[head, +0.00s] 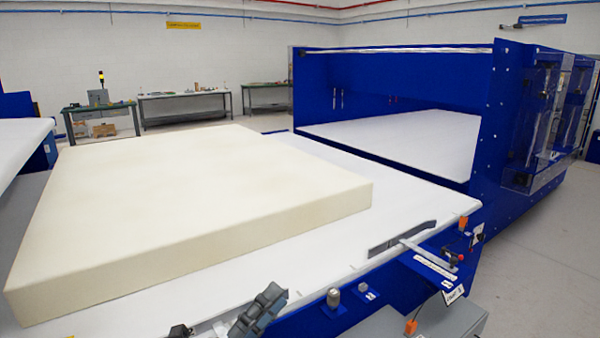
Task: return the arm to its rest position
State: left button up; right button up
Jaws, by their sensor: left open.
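My left gripper (262,308) is at the bottom edge of the head view, dark grey and partly cut off by the frame. It is open, with nothing seen between its fingers. It is near the front edge of the white conveyor table (418,203), to the right of the foam block's near corner and apart from the block. The large cream foam block (190,200) lies flat on the table.
The blue press machine (390,80) stands at the far end of the table, its mouth open. A grey lever (400,240) and an orange-topped button (462,224) sit on the table's right edge. Workbenches (185,105) line the back wall. Grey floor is free at right.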

pick_arm(q)
jog(key=w+a+f+n+t+y, duration=0.3)
jog(key=a+f+n+t+y, duration=0.15)
jog(key=a+n+y, duration=0.65)
jog(key=s+a+f+n+g+y, duration=0.35)
jog(key=f+n, duration=0.25)
jog(key=f, duration=0.2)
jog(key=s+a+f+n+g+y, duration=0.2)
jog(key=f+n+g, duration=0.2)
jog(key=f+n, duration=0.35)
jog(key=s+f+n+g, duration=0.2)
jog(key=s+f+g, duration=0.35)
jog(key=s, duration=0.35)
jog(key=s+f+n+g, duration=0.35)
jog(key=s+f, duration=0.35)
jog(key=s, duration=0.3)
notch_tip(320, 180, down, 25)
jog(key=m+g, duration=0.1)
jog(key=g, duration=0.1)
jog(key=s+a+f+g, duration=0.1)
jog(key=s+a+f, duration=0.1)
jog(key=s+f, duration=1.5)
jog(key=shift+s+a, duration=0.15)
jog(key=shift+s, duration=0.35)
jog(key=shift+f, duration=0.1)
jog(key=shift+c, duration=0.2)
